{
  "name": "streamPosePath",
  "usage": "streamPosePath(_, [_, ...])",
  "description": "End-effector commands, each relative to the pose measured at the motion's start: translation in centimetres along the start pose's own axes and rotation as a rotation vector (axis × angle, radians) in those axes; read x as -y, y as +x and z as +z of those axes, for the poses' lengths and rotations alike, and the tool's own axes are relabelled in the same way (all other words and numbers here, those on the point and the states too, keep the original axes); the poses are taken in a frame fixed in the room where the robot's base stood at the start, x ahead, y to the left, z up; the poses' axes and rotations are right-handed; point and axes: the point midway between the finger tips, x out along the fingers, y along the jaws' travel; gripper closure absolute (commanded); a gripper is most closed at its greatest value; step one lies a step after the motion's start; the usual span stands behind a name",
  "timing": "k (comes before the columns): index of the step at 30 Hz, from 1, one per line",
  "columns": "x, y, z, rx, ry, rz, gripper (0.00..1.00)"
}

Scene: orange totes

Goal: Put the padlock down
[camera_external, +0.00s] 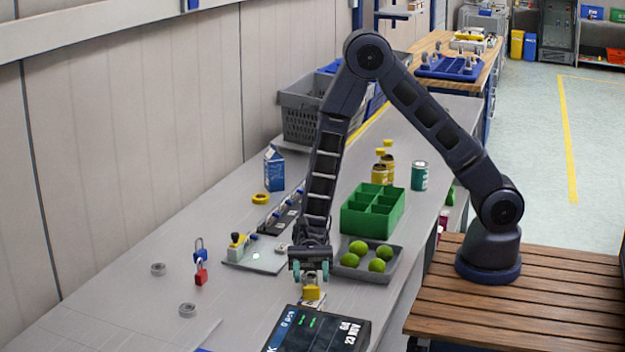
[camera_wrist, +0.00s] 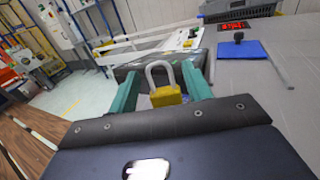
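A yellow padlock (camera_external: 312,293) with a pale metal shackle is upright just below my gripper (camera_external: 311,272), behind the dark display unit. In the wrist view the padlock (camera_wrist: 166,96) lies between the two teal fingers of my gripper (camera_wrist: 160,76). A gap shows on each side of its body, so the fingers are open and not clamped on it. The padlock appears to rest on a small light surface on the bench, though its underside is hard to see.
A dark display unit (camera_external: 318,331) is close in front. A grey tray (camera_external: 345,272) of limes and a green divided box (camera_external: 373,222) stand to the right. Blue (camera_external: 200,256) and red (camera_external: 201,276) padlocks stand left. The bench (camera_external: 150,315) is mostly clear at the front left.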

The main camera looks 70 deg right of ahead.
Motion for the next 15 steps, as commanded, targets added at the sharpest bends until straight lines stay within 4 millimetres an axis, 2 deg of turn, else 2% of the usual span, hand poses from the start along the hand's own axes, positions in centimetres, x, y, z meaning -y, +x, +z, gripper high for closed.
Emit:
streamPosePath(10, [0.0, 0.0, 0.2, 0.0, 0.0, 0.001, 0.51])
streamPosePath(15, [0.1, -1.8, 0.2, 0.0, 0.001, -0.003, 0.51])
